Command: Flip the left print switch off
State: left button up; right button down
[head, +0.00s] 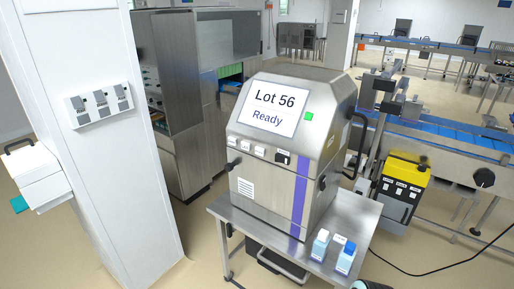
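A steel printing machine (290,160) with a purple stripe stands on a small steel table (345,215). Its screen (268,107) reads "Lot 56" and "Ready", and a green square (309,116) sits right of the screen. Below the screen is a row of small white labelled switches (246,147) and a black control (283,158). A wall panel with three grey switches (100,103) is on the white pillar at the left. The labels are too small to read, so I cannot tell which is the left print switch or its position.
Two small blue-and-white bottles (346,258) stand on the table's front right. A yellow-and-black box (403,182) and a blue conveyor (450,132) are at the right. A white box (37,175) with a black handle is at the left. Floor between pillar and table is clear.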

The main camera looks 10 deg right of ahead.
aim_at(284, 160)
jog(key=i+j, duration=0.1)
jog(key=i, duration=0.3)
jog(key=i+j, duration=0.15)
jog(key=i, duration=0.3)
